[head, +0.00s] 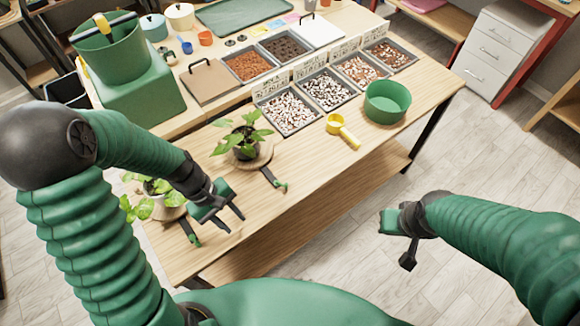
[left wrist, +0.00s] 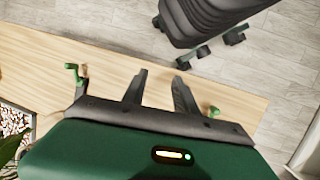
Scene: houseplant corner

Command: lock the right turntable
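The right turntable (head: 263,158) is a round wooden disc bearing a dark pot with a leafy plant (head: 243,140). Its dark lever with a green end (head: 275,180) sticks out toward the table's front edge; it also shows in the left wrist view (left wrist: 75,76). The left turntable (head: 172,213) bears a paler plant and has a similar lever (head: 190,233), whose green end shows in the left wrist view (left wrist: 214,111). My left gripper (head: 231,222) is open and empty, between the two levers and touching neither. My right gripper (head: 404,246) is off the table, over the floor; its opening is unclear.
Trays of pebbles (head: 289,111) and soil stand behind the turntables. A yellow scoop (head: 341,128) and a green bowl (head: 387,102) lie to the right. The table's front right is clear.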

